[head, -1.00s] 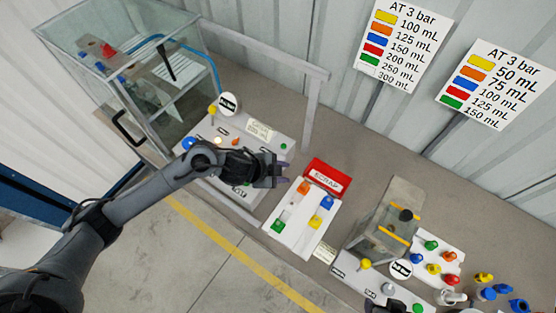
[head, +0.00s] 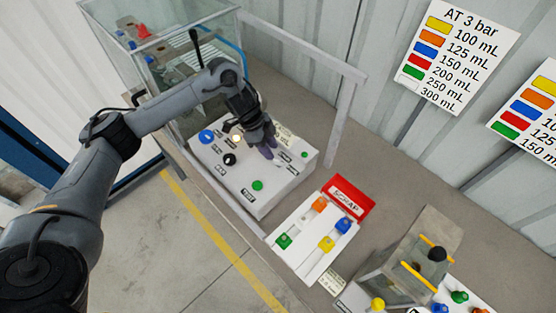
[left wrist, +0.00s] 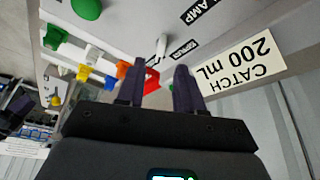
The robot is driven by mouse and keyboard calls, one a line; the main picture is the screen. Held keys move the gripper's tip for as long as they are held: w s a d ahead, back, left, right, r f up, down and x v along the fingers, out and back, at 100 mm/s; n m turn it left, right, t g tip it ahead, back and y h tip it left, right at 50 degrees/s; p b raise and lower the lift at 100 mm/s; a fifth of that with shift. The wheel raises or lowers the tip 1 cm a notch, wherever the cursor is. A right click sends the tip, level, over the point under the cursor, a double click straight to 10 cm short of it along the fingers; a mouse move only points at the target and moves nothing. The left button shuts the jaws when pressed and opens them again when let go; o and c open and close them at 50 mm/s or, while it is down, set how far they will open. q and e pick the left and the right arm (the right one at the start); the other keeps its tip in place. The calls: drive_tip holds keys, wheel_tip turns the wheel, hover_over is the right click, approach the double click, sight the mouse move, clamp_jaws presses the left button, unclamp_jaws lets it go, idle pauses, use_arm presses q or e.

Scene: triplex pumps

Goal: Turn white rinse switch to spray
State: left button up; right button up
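The white rinse switch (left wrist: 162,46) is a small white lever on the panel in the left wrist view, between two black labels. It lies just beyond the gap between my left fingertips. My left gripper (left wrist: 157,80) is open, its two dark fingers apart with nothing between them. In the head view my left gripper (head: 266,147) hangs over the white control box (head: 235,190), pointing down at its labelled part. There the fingers and hand largely hide the switch. Whether a finger touches the switch, I cannot tell. My right gripper is not in view.
The box also bears a blue knob (head: 206,136), a black knob (head: 229,159) and a green button (head: 257,185). A glass tank (head: 160,70) stands behind it. A red scrap tray (head: 346,196) and a white board (head: 305,258) with coloured pieces lie to the right.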

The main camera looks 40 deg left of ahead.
sight(278, 161)
use_arm(q)
drive_tip(key=shift+x, duration=3.15)
drive_tip(key=shift+w, duration=0.1)
clamp_jaws()
